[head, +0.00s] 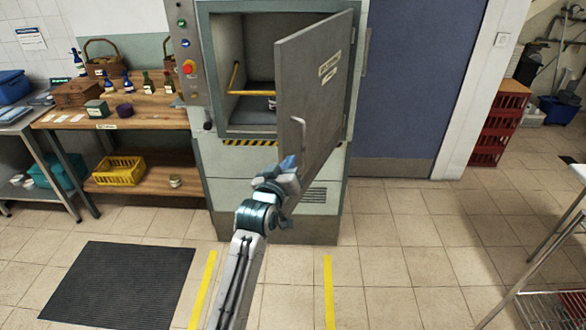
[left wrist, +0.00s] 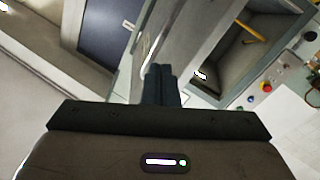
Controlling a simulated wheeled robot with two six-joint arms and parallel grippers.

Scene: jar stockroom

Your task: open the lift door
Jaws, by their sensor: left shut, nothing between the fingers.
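The lift door (head: 318,85) is a grey panel hinged on its right side. It stands well open, swung out towards me, and carries a curved handle (head: 300,130) near its free edge. The lift compartment (head: 245,62) behind it shows a yellow bar and a small pale item on its floor. My left gripper (head: 288,163) is just below the handle, near the door's lower free edge. In the left wrist view the shut fingers (left wrist: 160,85) are together in front of the door (left wrist: 190,35). I cannot tell whether they touch it. My right gripper is not in view.
A control panel (head: 186,50) with a red button is left of the compartment. A wooden bench (head: 130,115) with bottles and baskets stands further left. Yellow floor lines (head: 329,290) and a dark mat (head: 120,283) lie in front. A metal rack is at the right edge.

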